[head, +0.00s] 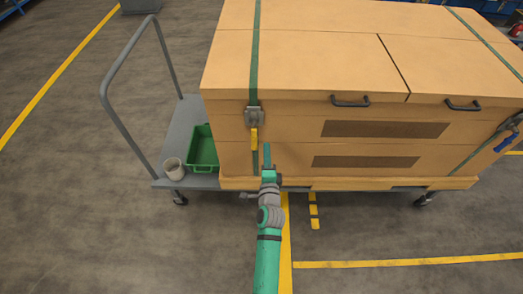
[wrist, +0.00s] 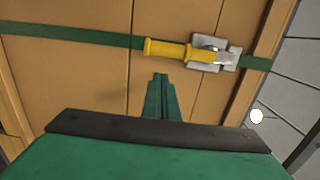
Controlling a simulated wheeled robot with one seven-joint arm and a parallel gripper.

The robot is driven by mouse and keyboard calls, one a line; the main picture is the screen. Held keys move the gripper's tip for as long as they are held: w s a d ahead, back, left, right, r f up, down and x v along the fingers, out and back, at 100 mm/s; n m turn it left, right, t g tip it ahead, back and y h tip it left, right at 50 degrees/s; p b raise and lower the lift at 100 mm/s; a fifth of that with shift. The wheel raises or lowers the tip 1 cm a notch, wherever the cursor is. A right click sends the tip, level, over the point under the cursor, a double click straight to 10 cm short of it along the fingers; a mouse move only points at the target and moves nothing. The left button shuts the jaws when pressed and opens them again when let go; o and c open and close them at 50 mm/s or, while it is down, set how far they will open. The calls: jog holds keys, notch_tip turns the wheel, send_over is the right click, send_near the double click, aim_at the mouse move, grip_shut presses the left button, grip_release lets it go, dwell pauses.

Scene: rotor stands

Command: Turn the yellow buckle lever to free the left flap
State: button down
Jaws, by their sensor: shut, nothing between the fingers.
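The yellow buckle lever (head: 254,138) hangs down from a metal buckle (head: 255,116) on the green strap (head: 254,60) at the left of the crate's front. In the wrist view the yellow lever (wrist: 168,49) lies along the strap (wrist: 70,37), with the metal buckle (wrist: 213,54) at its right end. The left flap (head: 300,60) is the crate's left lid, closed, with the strap across it. My gripper (head: 267,152) is shut and empty, just below and right of the lever. Its fingertips (wrist: 160,76) appear apart from the lever in the wrist view.
The wooden crate (head: 370,175) stands on a grey trolley (head: 180,125) with a tall handle at left. A green bin (head: 203,150) and a pale cup (head: 174,168) sit on the trolley beside it. A blue-handled buckle (head: 507,142) is at right. The floor in front is mostly clear.

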jog(key=shift+w+a, duration=0.1)
jog(key=shift+a, duration=0.95)
